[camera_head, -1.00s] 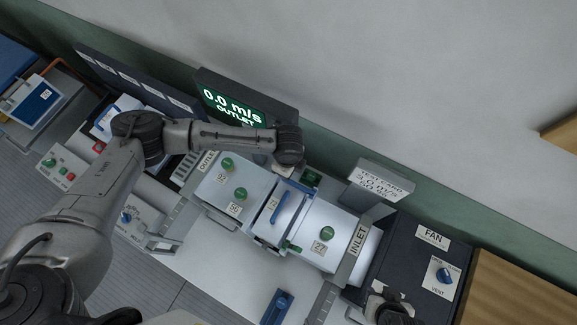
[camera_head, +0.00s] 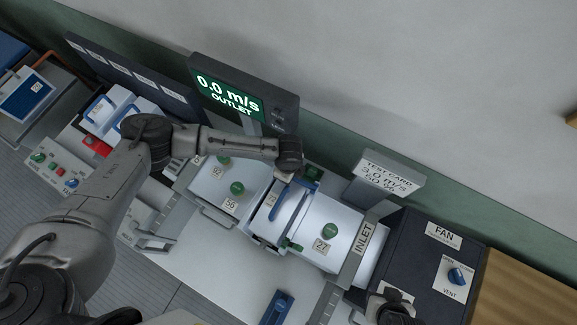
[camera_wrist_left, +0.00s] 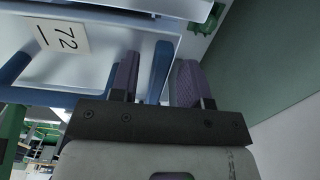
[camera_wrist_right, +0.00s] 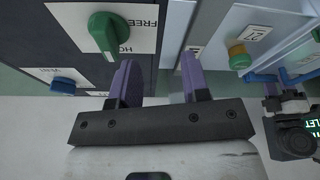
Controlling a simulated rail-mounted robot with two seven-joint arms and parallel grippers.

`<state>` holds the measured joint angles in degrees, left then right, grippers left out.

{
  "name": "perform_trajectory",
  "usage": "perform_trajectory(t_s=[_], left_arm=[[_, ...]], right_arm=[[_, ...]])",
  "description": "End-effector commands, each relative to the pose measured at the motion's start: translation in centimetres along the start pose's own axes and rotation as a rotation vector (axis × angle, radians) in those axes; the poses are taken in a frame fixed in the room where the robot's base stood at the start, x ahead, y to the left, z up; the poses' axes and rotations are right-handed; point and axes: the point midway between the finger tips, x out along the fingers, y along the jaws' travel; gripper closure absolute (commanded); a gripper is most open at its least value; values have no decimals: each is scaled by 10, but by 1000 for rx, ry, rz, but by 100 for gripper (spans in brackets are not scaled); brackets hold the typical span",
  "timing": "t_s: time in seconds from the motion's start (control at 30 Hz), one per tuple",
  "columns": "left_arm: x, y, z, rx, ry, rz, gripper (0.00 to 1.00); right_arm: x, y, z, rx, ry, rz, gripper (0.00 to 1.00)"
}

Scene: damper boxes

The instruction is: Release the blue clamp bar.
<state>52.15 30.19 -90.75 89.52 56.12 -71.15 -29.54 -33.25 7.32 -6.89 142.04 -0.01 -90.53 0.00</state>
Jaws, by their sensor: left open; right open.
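A blue bar (camera_head: 289,207) runs along the white box marked 72 (camera_head: 271,201), in the middle of the bench. My left gripper (camera_head: 287,178) is at the far end of this box, its fingers hardly visible from the head. In the left wrist view its open fingers (camera_wrist_left: 150,82) stand on either side of an upright blue bar (camera_wrist_left: 159,70), with a gap showing. My right gripper (camera_head: 392,308) is open at the front of the dark fan unit. In the right wrist view its empty fingers (camera_wrist_right: 158,85) are below a green knob (camera_wrist_right: 107,32) on a plate lettered FREE.
White boxes marked 56 (camera_head: 230,204) and 27 (camera_head: 322,246) flank box 72. A blue handle-like part (camera_head: 277,307) lies at the front. The outlet display (camera_head: 230,97) and test card (camera_head: 388,178) stand behind.

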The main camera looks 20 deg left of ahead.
Motion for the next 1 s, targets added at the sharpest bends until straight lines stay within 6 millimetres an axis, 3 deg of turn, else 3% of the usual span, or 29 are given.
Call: perform_trajectory(t_s=[0.27, 0.7, 1.0], left_arm=[[0, 0, 0, 0, 0, 0, 59], [0, 0, 0, 0, 0, 0, 100], [0, 0, 0, 0, 0, 1, 100]], right_arm=[[0, -1, -1, 5, 2, -3, 57], [-1, -3, -1, 11, 3, -8, 57], [-1, -2, -1, 9, 3, -7, 57]])
